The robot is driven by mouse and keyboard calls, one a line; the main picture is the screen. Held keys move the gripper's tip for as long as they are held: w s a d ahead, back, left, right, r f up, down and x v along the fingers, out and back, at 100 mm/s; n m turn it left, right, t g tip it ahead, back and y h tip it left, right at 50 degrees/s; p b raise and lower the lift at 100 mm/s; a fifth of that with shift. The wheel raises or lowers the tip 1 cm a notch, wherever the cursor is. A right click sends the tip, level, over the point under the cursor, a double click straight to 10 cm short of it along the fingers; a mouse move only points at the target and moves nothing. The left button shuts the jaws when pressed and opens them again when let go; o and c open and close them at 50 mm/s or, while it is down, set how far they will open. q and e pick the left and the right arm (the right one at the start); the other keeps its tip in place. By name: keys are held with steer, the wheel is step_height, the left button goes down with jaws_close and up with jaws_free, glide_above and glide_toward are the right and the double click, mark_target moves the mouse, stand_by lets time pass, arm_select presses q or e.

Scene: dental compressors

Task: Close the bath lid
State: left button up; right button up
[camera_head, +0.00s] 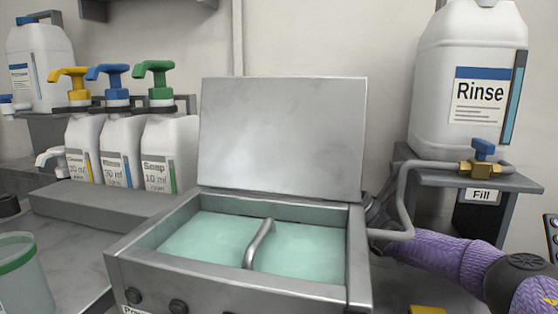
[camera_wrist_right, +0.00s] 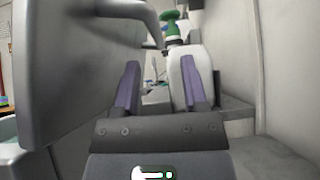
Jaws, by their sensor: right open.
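The metal bath (camera_head: 135,262) stands at the front centre with pale green liquid inside. A curved metal bar (camera_head: 258,243) crosses above the liquid. The bath lid (camera_head: 282,135) is open and stands nearly upright at the rear edge. In the right wrist view the lid (camera_wrist_right: 60,70) is a large grey plate on the left, with a curved bar (camera_wrist_right: 140,14) projecting from its back. My right gripper (camera_wrist_right: 162,68) is open and empty behind the lid, its two purple fingers apart. The head view hides it behind the lid; my purple right arm comes in from the right. My left gripper is not in view.
Three pump bottles (camera_head: 172,150) stand left of the bath; a green-topped one (camera_wrist_right: 190,75) shows beyond my right fingers. A Rinse tank (camera_head: 465,95) with a valve (camera_head: 480,165) and pipe is at right. The wall (camera_wrist_right: 265,70) is close behind the lid.

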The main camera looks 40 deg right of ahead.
mark_target(295, 137)
steer(key=x, duration=0.3)
steer(key=b+x, duration=0.1)
steer(key=x, duration=0.3)
steer(key=shift+s+a+r, duration=0.15)
steer(key=shift+a+r, duration=0.05)
steer(key=shift+r, duration=0.15)
jaws_close()
stand_by(0.9)
